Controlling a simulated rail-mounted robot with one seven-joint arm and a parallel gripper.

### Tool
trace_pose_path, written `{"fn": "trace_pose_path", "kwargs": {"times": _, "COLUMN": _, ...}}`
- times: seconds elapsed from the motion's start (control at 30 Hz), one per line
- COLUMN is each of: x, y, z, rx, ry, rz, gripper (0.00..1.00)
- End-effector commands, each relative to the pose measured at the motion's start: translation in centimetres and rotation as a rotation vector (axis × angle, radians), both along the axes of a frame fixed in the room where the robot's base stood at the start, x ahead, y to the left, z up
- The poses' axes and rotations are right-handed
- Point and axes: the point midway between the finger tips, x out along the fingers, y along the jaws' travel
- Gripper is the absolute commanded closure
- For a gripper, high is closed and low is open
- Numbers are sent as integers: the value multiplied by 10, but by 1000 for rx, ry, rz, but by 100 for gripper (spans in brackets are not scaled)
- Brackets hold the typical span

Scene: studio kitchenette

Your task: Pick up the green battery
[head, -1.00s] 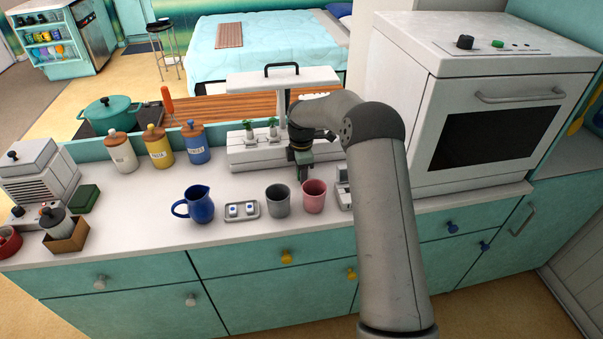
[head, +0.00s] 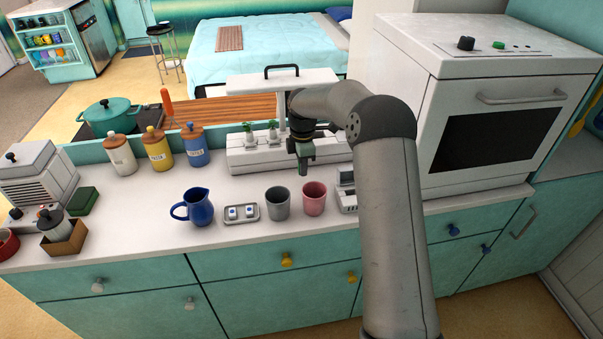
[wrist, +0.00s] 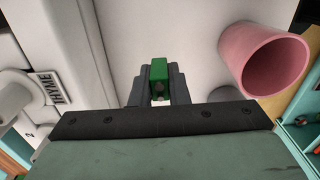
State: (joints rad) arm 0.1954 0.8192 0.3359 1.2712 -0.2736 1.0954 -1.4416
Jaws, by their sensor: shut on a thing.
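The green battery (wrist: 159,70) is between the fingertips of my gripper (wrist: 158,88) in the wrist view, and the gripper is shut on it. In the head view my gripper (head: 304,166) points down behind the grey and pink cups, in front of the long white unit. The battery is too small to make out clearly there. The gripper appears a little above the white counter (head: 150,212).
A pink cup (head: 314,198) and a grey cup (head: 278,203) stand close in front. A white unit (head: 240,160) with small plants is just behind. A small open case (head: 347,196) lies right of the cups. A tray (head: 242,212) and blue jug (head: 198,206) stand left.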

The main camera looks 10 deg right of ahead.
Motion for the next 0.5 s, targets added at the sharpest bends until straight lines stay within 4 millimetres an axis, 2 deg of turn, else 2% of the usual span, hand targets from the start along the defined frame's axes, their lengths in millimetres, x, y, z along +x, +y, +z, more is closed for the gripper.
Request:
{"fn": "trace_pose_path", "kwargs": {"times": 0.1, "x": -25, "y": -3, "z": 29, "rx": -3, "ry": -5, "rz": -1, "gripper": 100}}
{"fn": "trace_pose_path", "kwargs": {"times": 0.2, "x": -47, "y": -4, "z": 50, "rx": -3, "ry": -4, "rz": -1, "gripper": 100}}
{"fn": "trace_pose_path", "kwargs": {"times": 0.3, "x": -73, "y": -6, "z": 59, "rx": -3, "ry": -2, "rz": -1, "gripper": 100}}
{"fn": "trace_pose_path", "kwargs": {"times": 0.5, "x": -110, "y": -8, "z": 76, "rx": -2, "ry": -1, "rz": -1, "gripper": 100}}
